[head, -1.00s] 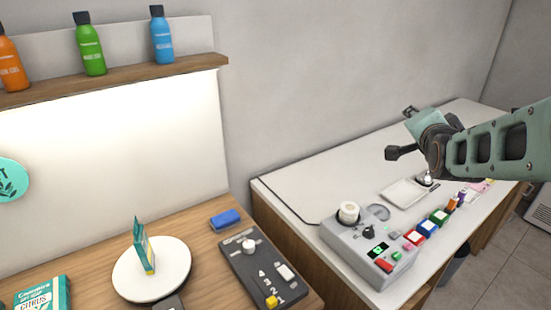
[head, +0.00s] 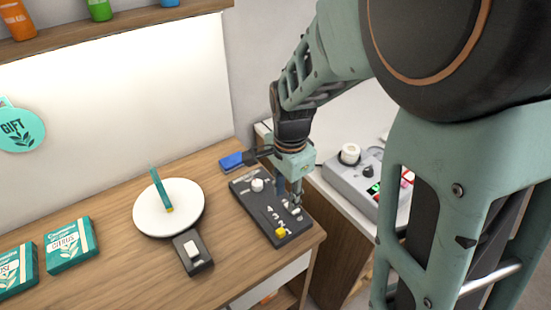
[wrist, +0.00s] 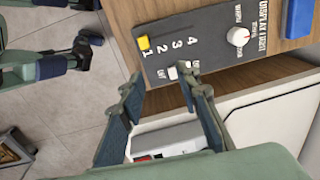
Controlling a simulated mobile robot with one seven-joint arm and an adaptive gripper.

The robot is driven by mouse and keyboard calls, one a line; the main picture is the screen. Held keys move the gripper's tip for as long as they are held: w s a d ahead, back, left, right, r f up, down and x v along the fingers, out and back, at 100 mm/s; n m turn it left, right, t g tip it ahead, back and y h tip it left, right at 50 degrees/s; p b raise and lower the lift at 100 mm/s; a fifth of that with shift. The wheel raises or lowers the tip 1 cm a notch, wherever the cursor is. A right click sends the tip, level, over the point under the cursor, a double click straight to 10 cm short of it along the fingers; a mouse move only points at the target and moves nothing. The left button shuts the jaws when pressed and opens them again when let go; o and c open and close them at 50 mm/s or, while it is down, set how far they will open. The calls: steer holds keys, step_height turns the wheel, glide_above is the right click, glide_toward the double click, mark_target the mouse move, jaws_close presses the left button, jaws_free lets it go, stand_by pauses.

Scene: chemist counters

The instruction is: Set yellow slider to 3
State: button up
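The yellow slider (head: 280,232) sits at the 1 end of the number scale on the dark control panel (head: 253,203). In the wrist view the yellow slider (wrist: 143,42) is beside the numeral 1, with 2, 3 and 4 in a row to its right. My gripper (head: 290,197) is over the panel's right side, near the white rocker switch (head: 293,210). In the wrist view my gripper (wrist: 160,82) is open and empty, its fingertips apart and pointing toward the panel edge. The slider is outside the fingers.
A white knob (head: 257,185) stands on the panel. A blue block (head: 232,161) lies behind it. A white round plate (head: 150,222) and a small switch box (head: 193,253) are to the left. A grey device (head: 345,172) stands on the counter at right.

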mark_target(281, 231)
steer(key=shift+g, duration=0.5)
steer(key=f, duration=0.3)
steer(key=s+f, duration=0.1)
steer(key=f, duration=0.3)
steer(key=s+a+f, duration=0.1)
steer(key=f, duration=0.3)
steer(key=shift+s+a+f, duration=0.1)
steer(key=shift+s+f, duration=0.05)
steer(key=shift+s, duration=0.05)
jaws_close()
